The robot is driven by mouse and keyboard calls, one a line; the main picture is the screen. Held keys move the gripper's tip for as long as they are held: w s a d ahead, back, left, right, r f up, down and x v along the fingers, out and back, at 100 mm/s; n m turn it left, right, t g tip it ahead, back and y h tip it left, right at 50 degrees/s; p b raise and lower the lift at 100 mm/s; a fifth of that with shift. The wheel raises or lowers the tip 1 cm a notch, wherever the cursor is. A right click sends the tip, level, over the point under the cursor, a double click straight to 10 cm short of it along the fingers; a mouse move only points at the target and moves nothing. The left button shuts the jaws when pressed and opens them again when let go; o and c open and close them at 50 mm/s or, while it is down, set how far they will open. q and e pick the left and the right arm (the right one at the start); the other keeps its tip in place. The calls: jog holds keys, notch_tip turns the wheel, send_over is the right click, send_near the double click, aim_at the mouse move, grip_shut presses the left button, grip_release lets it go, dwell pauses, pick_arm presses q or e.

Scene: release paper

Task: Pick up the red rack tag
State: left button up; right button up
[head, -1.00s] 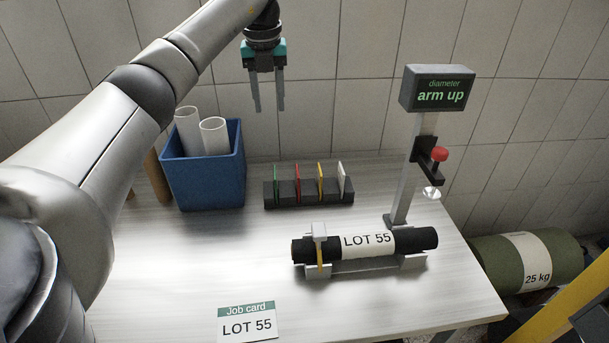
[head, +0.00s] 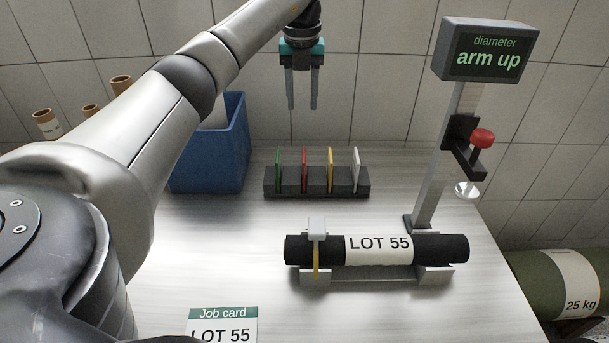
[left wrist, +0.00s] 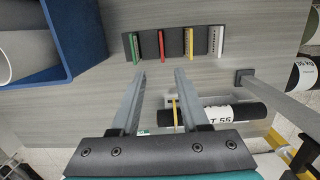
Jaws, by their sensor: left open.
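The red rack tag (head: 304,170) stands upright in a dark slotted rack (head: 317,189) on the table, between a green tag (head: 279,170) and a yellow tag (head: 330,170). A white tag (head: 356,170) stands at the rack's right end. My left gripper (head: 302,106) is open and empty, pointing down, above the rack in the head view. In the left wrist view the red tag (left wrist: 160,46) lies beyond the open fingertips (left wrist: 160,72), roughly in line with the gap between them. My right gripper is not in view.
A blue bin (head: 213,160) stands left of the rack. A black roll labelled LOT 55 (head: 378,250) lies in a cradle in front. A diameter gauge (head: 487,50) rises at the right. A job card (head: 222,325) lies at the front.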

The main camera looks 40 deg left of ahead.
pick_arm(q)
jog(key=b, duration=0.1)
send_over(304, 154)
jog(key=s, duration=0.1)
jog(key=f, duration=0.8)
jog(key=shift+d+f, duration=0.15)
jog(key=shift+d, duration=0.1)
jog(key=shift+w+a+f+b, duration=0.1)
jog(key=shift+f+b, duration=0.1)
jog(key=shift+f, duration=0.85)
jog(key=shift+w+d+f+b, duration=0.1)
jog(key=shift+w+f+b, duration=0.1)
jog(key=shift+f, duration=0.8)
jog(key=shift+w+a+f+b, duration=0.1)
jog(key=shift+f+b, duration=0.1)
jog(key=shift+f, duration=0.85)
jog(key=shift+r, duration=0.1)
grip_shut()
